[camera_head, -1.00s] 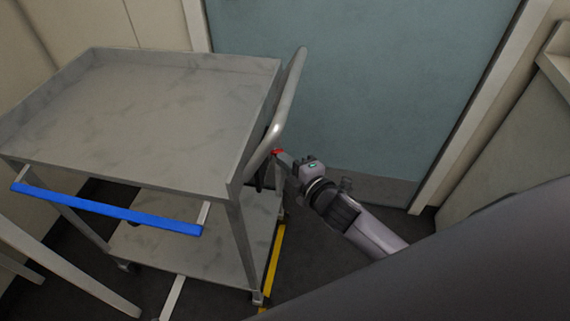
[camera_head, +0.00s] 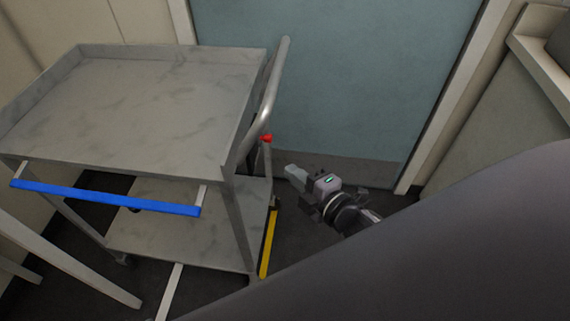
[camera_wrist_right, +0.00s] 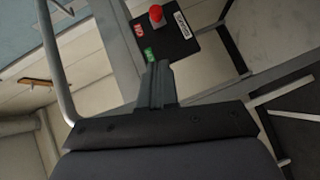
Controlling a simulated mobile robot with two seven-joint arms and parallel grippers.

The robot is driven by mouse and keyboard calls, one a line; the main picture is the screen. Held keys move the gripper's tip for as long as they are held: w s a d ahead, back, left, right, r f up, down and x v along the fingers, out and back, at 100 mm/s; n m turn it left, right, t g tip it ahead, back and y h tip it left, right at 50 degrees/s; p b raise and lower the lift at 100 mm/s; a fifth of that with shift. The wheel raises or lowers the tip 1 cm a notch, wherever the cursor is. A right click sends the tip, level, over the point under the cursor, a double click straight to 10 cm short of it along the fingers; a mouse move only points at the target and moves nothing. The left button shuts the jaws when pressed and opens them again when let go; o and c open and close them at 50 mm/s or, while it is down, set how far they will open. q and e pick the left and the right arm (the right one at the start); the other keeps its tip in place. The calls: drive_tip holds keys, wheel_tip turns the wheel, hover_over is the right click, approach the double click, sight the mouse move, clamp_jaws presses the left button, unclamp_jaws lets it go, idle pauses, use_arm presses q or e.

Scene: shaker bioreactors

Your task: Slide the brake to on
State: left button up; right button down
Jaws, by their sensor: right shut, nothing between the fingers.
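The brake is a red knob (camera_head: 266,138) below the trolley's handle. In the right wrist view the red knob (camera_wrist_right: 155,14) stands on a black plate (camera_wrist_right: 176,45) with a red label (camera_wrist_right: 138,31), a green label (camera_wrist_right: 150,54) and a white label (camera_wrist_right: 183,25). The knob is at the red label's end, away from the green one. My right gripper (camera_head: 291,172) is shut and empty, right of and below the knob, apart from it. Its fingertips (camera_wrist_right: 158,68) show just short of the plate's green-label end. My left gripper is not in view.
The grey trolley (camera_head: 150,100) has a curved handle (camera_head: 272,90), a blue bar (camera_head: 100,198) at the front and a yellow bar (camera_head: 268,240) low on its right. A blue-green door (camera_head: 365,70) is behind. Open floor lies between trolley and door.

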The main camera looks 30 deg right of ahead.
drive_tip(key=shift+s+d+r, duration=0.1)
drive_tip(key=shift+s, duration=0.6)
